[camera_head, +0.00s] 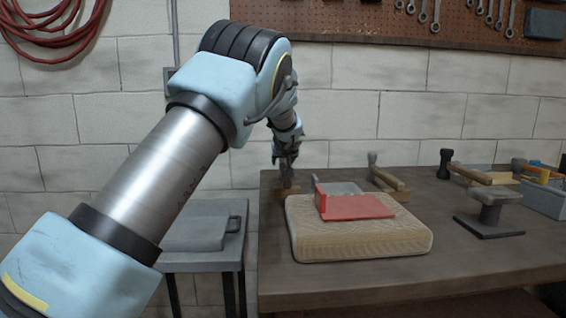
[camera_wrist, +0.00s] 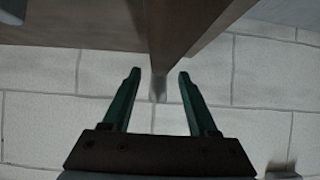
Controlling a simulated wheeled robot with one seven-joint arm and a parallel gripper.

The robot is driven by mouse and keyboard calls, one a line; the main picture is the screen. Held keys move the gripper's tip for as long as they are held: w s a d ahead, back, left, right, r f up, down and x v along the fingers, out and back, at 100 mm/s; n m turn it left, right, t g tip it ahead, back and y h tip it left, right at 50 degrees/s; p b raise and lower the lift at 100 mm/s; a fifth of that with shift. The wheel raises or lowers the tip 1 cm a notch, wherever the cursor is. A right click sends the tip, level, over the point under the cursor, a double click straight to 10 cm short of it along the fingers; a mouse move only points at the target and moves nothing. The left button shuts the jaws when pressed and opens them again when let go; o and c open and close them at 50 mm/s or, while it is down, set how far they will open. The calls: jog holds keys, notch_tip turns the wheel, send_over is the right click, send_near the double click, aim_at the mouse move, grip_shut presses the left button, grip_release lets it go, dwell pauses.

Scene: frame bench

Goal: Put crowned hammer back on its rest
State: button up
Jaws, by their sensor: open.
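My gripper (camera_head: 287,160) is at the far left corner of the bench, low over a small brown wooden piece (camera_head: 287,190). In the wrist view my gripper (camera_wrist: 160,85) is open, with a blurred grey tip (camera_wrist: 158,88) between its fingers; I cannot tell whether they touch it. A hammer with a grey head and wooden handle (camera_head: 389,179) lies behind the pad. Another hammer with a dark head (camera_head: 446,163) lies farther right. I cannot tell which hammer is the crowned one. A dark stand on a flat base (camera_head: 489,214) may be a rest.
A thick tan pad (camera_head: 350,240) holds a red angled piece (camera_head: 350,206) in the middle of the bench (camera_head: 480,268). A blue-grey bin (camera_head: 545,200) stands at the right. A grey case (camera_head: 195,235) lies on a lower stand at left. The bench front is clear.

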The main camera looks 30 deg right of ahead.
jog(key=shift+r+p, duration=0.25)
jog(key=shift+p, duration=0.05)
jog(key=b+v, duration=0.4)
jog(key=v, duration=0.8)
jog(key=shift+f, duration=0.1)
jog(key=w+a+f+n+g+y, duration=0.15)
jog(key=a+f, duration=0.45)
jog(key=a, duration=0.7)
jog(key=w+a+f+n+g+y, duration=0.15)
jog(key=a+f, duration=0.35)
jog(key=a, duration=0.8)
jog(key=s+a+f+g, duration=0.3)
jog(key=s+a+f, duration=0.2)
jog(key=s+a, duration=0.6)
jog(key=s+a+f+g+y, duration=0.1)
jog(key=s+a+f, duration=0.4)
jog(key=s+a, duration=0.6)
jog(key=shift+a+f+n+g+y, duration=0.3)
jog(key=shift+a+f+n+g, duration=0.1)
jog(key=shift+g, duration=0.5)
jog(key=shift+s+r, duration=0.1)
